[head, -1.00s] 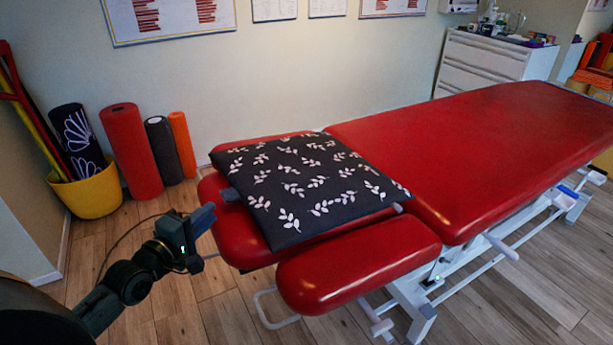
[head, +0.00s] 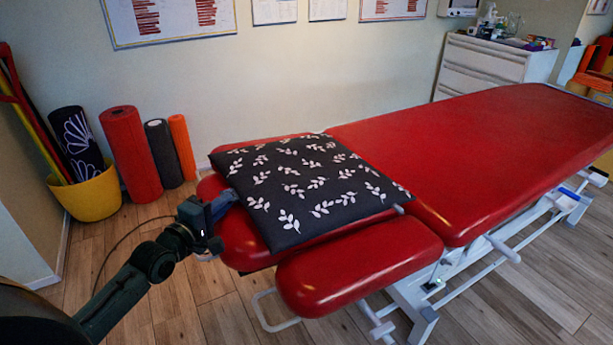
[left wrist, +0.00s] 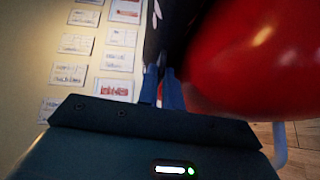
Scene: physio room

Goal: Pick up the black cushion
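The black cushion (head: 310,180) with white leaf prints lies flat on the head end of the red treatment table (head: 480,150). A small grey-blue tab shows at its right corner. My left gripper (head: 228,202) is at the cushion's left edge, with its fingertips against or around that edge. In the left wrist view, the two blue fingers (left wrist: 162,88) stand a small gap apart, with the dark cushion (left wrist: 174,38) at their tips. Whether they press on it is unclear. My right gripper is not in view.
Left of the table stand a yellow bin (head: 88,195), a red roll (head: 131,155), a dark roll (head: 163,153) and an orange roll (head: 182,147) by the wall. A white drawer cabinet (head: 480,65) is at the back right. Wooden floor is free in front.

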